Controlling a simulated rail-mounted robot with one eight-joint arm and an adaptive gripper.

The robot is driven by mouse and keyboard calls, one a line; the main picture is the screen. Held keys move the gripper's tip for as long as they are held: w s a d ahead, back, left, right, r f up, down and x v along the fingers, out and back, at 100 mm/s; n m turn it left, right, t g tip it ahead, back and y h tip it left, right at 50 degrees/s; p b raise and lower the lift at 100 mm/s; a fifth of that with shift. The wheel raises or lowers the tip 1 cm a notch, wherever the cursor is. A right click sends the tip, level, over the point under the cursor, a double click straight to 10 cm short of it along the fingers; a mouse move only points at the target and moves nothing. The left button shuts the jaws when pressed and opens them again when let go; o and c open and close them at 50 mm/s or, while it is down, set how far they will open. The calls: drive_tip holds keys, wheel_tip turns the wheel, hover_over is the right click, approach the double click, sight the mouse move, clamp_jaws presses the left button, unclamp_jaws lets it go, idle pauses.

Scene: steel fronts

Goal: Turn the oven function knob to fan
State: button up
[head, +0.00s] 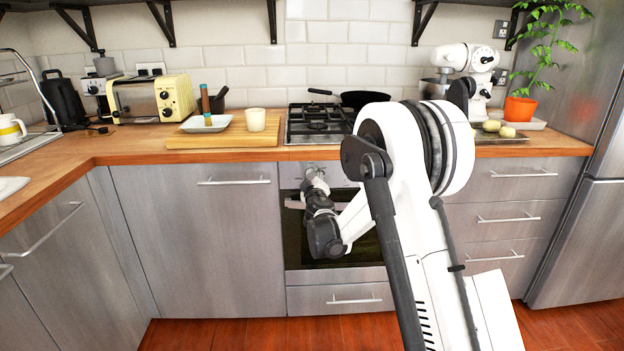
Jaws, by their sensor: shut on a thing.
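The oven (306,256) is built in below the hob, with a dark glass door and a steel control panel (338,177) above it. My gripper (314,174) is at the left part of this panel, small in the head view and seen from behind. It is shut on a knob there, taken as the oven function knob. The knob itself is hidden by the gripper, so its pointer and the fan mark cannot be read. My white arm covers the right part of the panel and much of the door.
The oven door handle (294,205) runs just below my gripper. The wooden worktop edge (230,155) is above it. A gas hob (318,124) with a black pan (364,99) stands over the oven. Steel cabinet fronts (200,240) with bar handles flank it. The floor in front is clear.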

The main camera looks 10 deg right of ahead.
drive_tip(key=o, duration=1.2)
drive_tip(key=shift+c, duration=0.2)
drive_tip(key=shift+s, duration=0.1)
drive_tip(key=s+a, duration=0.1)
drive_tip(key=s, duration=1)
drive_tip(key=shift+s+a+r, duration=0.25)
drive_tip(key=shift+s, duration=0.1)
drive_tip(key=s+d+r+m+g+h, duration=0.1)
drive_tip(key=s+d+r+m+g, duration=0.15)
drive_tip(key=s+d+r, duration=0.4)
drive_tip(key=s+d+r+m+g+h, duration=0.15)
drive_tip(key=s+r+m, duration=0.25)
drive_tip(key=s, duration=0.6)
drive_tip(key=s+a+f+m+g+y, duration=0.1)
drive_tip(key=s+a+f+g+y, duration=0.1)
drive_tip(key=s, duration=0.8)
drive_tip(key=s+a+f+g+y, duration=0.1)
drive_tip(key=s+a+f+g, duration=0.1)
drive_tip(key=s, duration=0.7)
drive_tip(key=s+a+f+m+g+y, duration=0.1)
drive_tip(key=s+a+f+g+y, duration=0.1)
drive_tip(key=s, duration=0.8)
wheel_tip(320, 180, up, 13)
drive_tip(key=p, duration=1.4)
drive_tip(key=shift+s+a+r, duration=0.2)
drive_tip(key=shift+s+a, duration=0.05)
